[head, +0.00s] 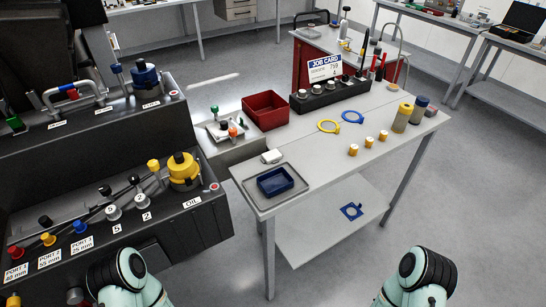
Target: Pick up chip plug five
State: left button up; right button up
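On the lower tier of the dark console at left, a label reading 5 (117,228) sits on the front edge. A small silver-grey round plug (113,212) stands just above that label, seated in the console; I take it as chip plug five. A similar silver plug (141,200) stands to its right, above a label reading 2 (146,216). My two teal arms reach in at the bottom edge, one at left below the console and one at right over the floor. Neither gripper shows.
The console (150,240) also holds a yellow oil cap (183,168), and red, yellow and blue port knobs in front. Floor is open between console and table.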

aim_at(114, 213)
jog(key=u, duration=1.5)
jog(key=k, duration=0.05)
